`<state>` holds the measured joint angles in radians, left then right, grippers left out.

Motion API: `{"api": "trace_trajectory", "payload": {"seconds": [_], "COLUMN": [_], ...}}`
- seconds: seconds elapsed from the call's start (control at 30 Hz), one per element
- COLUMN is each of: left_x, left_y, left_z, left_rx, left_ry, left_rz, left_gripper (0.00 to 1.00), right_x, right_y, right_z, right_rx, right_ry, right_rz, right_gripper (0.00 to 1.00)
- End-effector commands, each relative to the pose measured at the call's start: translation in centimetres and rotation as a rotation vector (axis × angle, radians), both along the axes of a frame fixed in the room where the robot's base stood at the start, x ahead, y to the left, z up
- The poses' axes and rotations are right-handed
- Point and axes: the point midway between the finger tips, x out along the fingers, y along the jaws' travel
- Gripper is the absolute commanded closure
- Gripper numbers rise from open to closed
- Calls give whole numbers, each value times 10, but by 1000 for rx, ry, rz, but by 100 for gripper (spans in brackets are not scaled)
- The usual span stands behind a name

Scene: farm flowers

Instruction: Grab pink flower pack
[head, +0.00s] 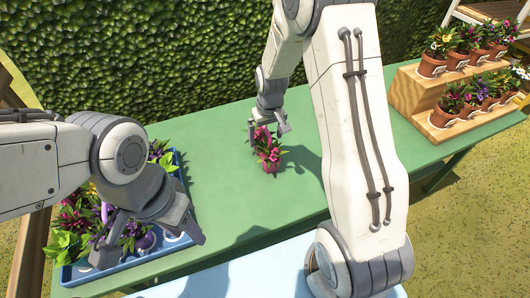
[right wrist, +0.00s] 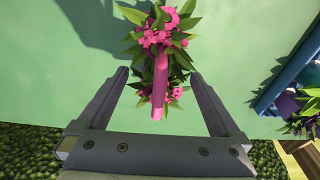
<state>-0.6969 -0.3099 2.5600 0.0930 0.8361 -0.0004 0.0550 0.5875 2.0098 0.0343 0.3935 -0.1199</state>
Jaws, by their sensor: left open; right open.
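The pink flower pack (head: 268,153) stands on the green table, with pink blooms, green leaves and a pink upright handle. It also shows in the right wrist view (right wrist: 162,60), its handle reaching between the fingers. My right gripper (head: 267,130) is open above and around the pack's handle; I see gaps between the handle and both fingers (right wrist: 158,85). My left gripper (head: 150,245) is over the blue tray at the left, partly hidden by its own arm; it is open.
A wooden stepped stand (head: 408,92) with several potted flowers is at the back right. The green table (head: 220,170) is clear around the pink pack. A hedge (head: 190,50) stands behind.

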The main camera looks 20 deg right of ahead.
Motion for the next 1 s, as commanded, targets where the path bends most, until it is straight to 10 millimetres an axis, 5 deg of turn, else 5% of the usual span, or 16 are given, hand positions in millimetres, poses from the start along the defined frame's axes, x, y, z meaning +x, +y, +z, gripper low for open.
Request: {"api": "trace_trajectory", "payload": {"seconds": [0.3, 0.6, 0.63, 0.87, 0.9, 1.0], "left_x": [0, 0, 0, 0, 0, 0], "left_y": [0, 0, 0, 0, 0, 0], "left_z": [6, 6, 6, 6, 6, 6], "left_rx": [0, 0, 0, 0, 0, 0], "left_ry": [0, 0, 0, 0, 0, 0], "left_rz": [0, 0, 0, 0, 0, 0], "left_gripper": [54, 54, 54, 54, 54, 54], "right_x": [2, 3, 3, 3, 3, 4], "right_y": [-1, -1, -1, -1, -1, -1], "right_z": [-44, -50, -50, -49, -49, -49], "right_rx": [1, 0, 0, 0, 0, 0], "right_ry": [4, 1, 1, 1, 1, 0], "right_rz": [0, 0, 0, 0, 0, 0], "right_gripper": [0, 0, 4, 92, 100, 100]}}
